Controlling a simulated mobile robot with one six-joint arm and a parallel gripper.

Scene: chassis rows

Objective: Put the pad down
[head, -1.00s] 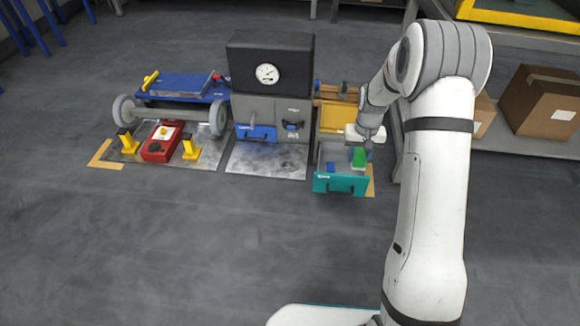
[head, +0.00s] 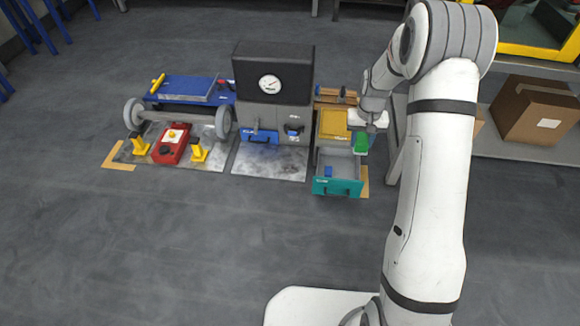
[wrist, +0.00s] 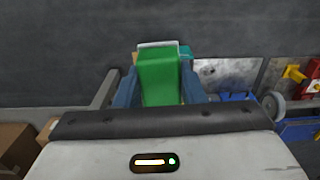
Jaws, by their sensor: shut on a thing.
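The green pad (head: 361,144) is in my gripper (head: 368,130), near the back right corner of the open drawer with the teal front (head: 337,187). It seems to be above the drawer's edge, but its height is hard to tell. In the wrist view the green pad (wrist: 160,78) fills the space between the blue fingers of my gripper (wrist: 160,92), which are shut on it. A small blue block (head: 328,171) lies in the drawer.
A yellow panel (head: 334,123) is just behind the drawer. A grey cabinet with a gauge (head: 270,84) stands left of it. Further left are a red device (head: 170,144) and a wheeled blue cart (head: 190,90). A shelf with cardboard boxes (head: 537,110) is at right. The front floor is clear.

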